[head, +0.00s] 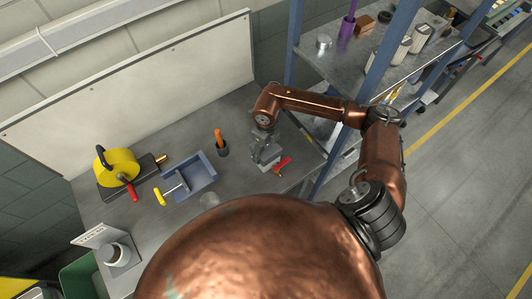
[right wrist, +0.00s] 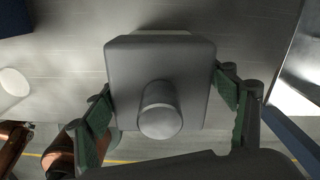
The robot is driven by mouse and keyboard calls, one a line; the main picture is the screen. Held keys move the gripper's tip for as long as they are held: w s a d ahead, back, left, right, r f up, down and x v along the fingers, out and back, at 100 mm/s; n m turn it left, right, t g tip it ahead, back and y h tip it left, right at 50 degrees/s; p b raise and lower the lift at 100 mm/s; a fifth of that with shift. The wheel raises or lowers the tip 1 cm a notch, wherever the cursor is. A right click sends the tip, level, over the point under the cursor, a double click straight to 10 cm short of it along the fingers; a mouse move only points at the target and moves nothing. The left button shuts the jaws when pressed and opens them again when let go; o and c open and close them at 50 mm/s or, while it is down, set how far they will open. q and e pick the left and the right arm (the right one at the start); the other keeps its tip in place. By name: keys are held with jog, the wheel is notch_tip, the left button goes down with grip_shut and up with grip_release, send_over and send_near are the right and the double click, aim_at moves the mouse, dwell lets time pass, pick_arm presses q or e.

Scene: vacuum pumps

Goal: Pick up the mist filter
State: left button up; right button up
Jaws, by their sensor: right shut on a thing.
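My right gripper (head: 265,152) is over the right part of the grey workbench. In the right wrist view, my right gripper (right wrist: 170,105) has its green fingers on both sides of a grey block with a round stub (right wrist: 160,70) and is shut on it. The block is boxy with rounded corners, and its far side is hidden. I cannot tell for sure that this block is the mist filter. In the head view it is small and hard to separate from the gripper. My left gripper is not in view.
A red-handled tool (head: 282,165) lies close to the gripper. A shelf (head: 340,65) with pale cylinders (head: 400,50) stands behind my right arm.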

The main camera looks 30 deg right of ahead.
jog(key=shift+r, duration=0.15)
jog(key=shift+c, duration=1.2)
jog(key=shift+r, duration=0.25)
notch_tip(320, 180, up, 2)
jog(key=shift+r+p, duration=0.15)
jog(key=shift+p, duration=0.5)
jog(key=s+r+p, duration=0.1)
jog(key=r, duration=0.1)
jog(key=s+a+r+p, duration=0.1)
jog(key=s+r+p, duration=0.1)
jog(key=s+a+r+p, duration=0.1)
jog(key=r, duration=0.2)
jog(key=shift+s+a+p, duration=0.25)
jog(key=shift+s+p, duration=0.05)
jog(key=s+a+r+p, duration=0.1)
jog(key=s+a+r, duration=0.2)
jog(key=s, duration=0.4)
jog(key=shift+s+a, duration=0.35)
jog(key=shift+a, duration=0.25)
jog(key=shift+f, duration=0.1)
